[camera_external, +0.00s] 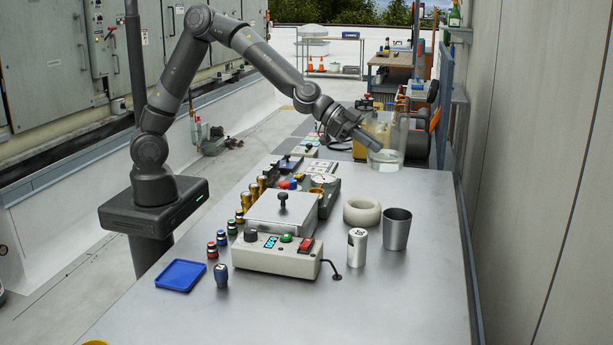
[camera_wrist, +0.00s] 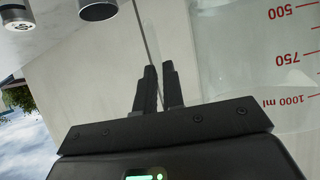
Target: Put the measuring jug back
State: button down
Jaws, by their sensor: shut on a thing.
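The measuring jug (camera_external: 387,160) is clear, with some clear liquid or a thick base at its bottom. It is about upright and appears above the far right part of the grey table (camera_external: 430,290). In the wrist view the jug (camera_wrist: 275,65) fills the right side, with red marks for 500, 750 and 1000 ml upside down. My gripper (camera_external: 375,144) reaches its left side. In the wrist view the fingers (camera_wrist: 158,90) are close together, shut at the jug's side; the gripped part is hard to make out.
A white ring (camera_external: 362,211), a metal cup (camera_external: 397,230) and a white can (camera_external: 357,247) stand on the right. A control box (camera_external: 277,257), gauge (camera_external: 322,180) and blue tray (camera_external: 180,275) are left of them. The table's front right is clear. A wall (camera_external: 540,170) stands along the right.

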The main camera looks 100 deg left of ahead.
aim_at(373, 129)
jog(key=shift+n+y, duration=0.8)
jog(key=shift+y, duration=0.1)
jog(key=shift+a+r, duration=0.6)
jog(key=shift+r, duration=0.35)
jog(key=shift+a+r, duration=0.55)
jog(key=shift+r, duration=0.4)
jog(key=shift+a+f, duration=0.15)
jog(key=shift+f, duration=0.35)
jog(key=w+a+f, duration=0.1)
jog(key=a+f, duration=0.2)
jog(key=w+a+f, duration=0.2)
jog(key=a+f, duration=0.2)
jog(key=w+a+f, duration=0.1)
jog(key=a+f, duration=0.2)
jog(key=f, duration=0.1)
jog(key=shift+w+a, duration=0.2)
jog(key=shift+w, duration=0.2)
jog(key=shift+f, duration=2)
jog(key=c, duration=1.5)
grip_release()
jog(key=shift+f, duration=0.15)
jog(key=shift+c, duration=0.2)
